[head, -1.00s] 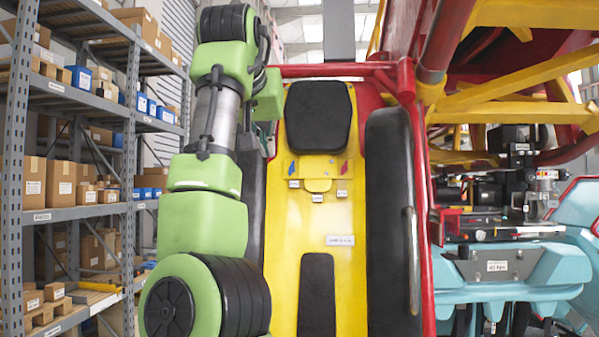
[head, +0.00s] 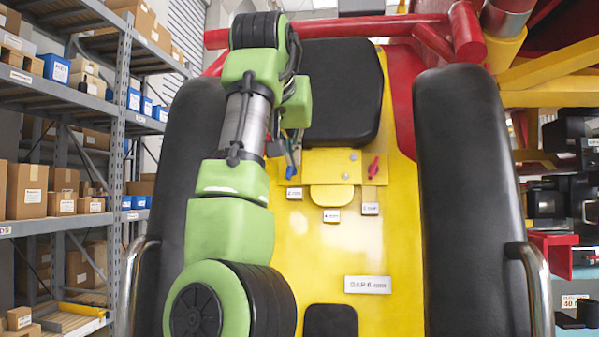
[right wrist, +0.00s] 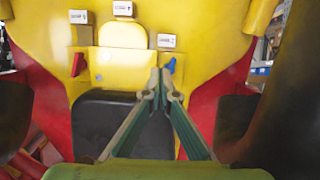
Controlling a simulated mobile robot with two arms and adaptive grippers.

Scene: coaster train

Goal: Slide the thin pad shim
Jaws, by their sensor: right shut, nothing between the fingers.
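The yellow seat bracket plate (head: 330,165) sits below a black headrest pad (head: 340,90). A blue tab (head: 291,172) is on the left and a red tab (head: 374,168) on the right. My right gripper (head: 291,150) is shut and empty at the blue tab; its fingertips (right wrist: 160,74) also show there in the right wrist view. Contact is unclear.
Black side bolsters (head: 470,190) flank the yellow seat back, with metal grab handles (head: 537,285). A label plate (head: 368,285) is fixed lower on the seat. A red tube (head: 350,28) crosses above. Shelving with boxes (head: 120,140) stands left. Space before the seat's right half is clear.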

